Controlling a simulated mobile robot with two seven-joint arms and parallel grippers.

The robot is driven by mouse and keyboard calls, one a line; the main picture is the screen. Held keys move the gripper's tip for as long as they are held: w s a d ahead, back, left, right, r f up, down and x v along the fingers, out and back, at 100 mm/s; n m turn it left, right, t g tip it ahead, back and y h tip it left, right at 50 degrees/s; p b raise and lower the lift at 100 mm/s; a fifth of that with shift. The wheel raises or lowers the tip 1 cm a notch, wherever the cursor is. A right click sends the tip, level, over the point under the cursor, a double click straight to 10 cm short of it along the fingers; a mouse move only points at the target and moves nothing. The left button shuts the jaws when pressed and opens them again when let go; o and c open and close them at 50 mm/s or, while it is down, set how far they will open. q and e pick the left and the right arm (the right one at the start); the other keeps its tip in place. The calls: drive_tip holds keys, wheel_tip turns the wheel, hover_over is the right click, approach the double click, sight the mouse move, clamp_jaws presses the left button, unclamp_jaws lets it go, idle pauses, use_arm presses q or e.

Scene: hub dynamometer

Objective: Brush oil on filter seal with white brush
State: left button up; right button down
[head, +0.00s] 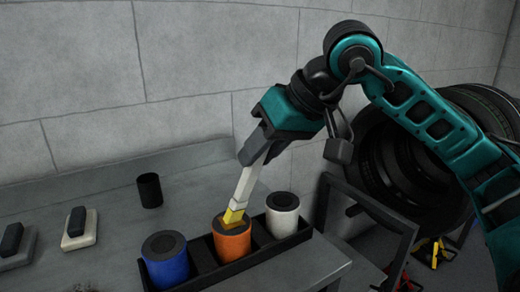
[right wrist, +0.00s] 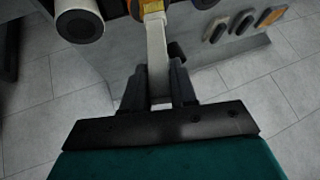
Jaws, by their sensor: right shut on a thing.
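My right gripper (head: 256,148) is shut on the white brush (head: 245,184), which points down and tilts slightly. The yellow brush tip (head: 234,215) is at the dark top of the orange filter (head: 232,242) and appears to touch it; exact contact is hard to tell. The orange filter stands upright in the middle of a black tray (head: 264,250). In the right wrist view the brush handle (right wrist: 157,45) runs up from between the fingers to the orange filter (right wrist: 151,5), partly cut off at the top edge. My left gripper is out of view.
A blue filter (head: 167,263) and a white filter (head: 282,217) flank the orange one in the tray. A black cup (head: 149,191) stands behind left. Blocks with dark tops (head: 79,230) lie farther left. Large tyres (head: 385,160) stand right, beyond the table edge.

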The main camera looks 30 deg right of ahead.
drive_tip(key=shift+r+p, duration=2.15)
drive_tip(key=shift+r, duration=0.75)
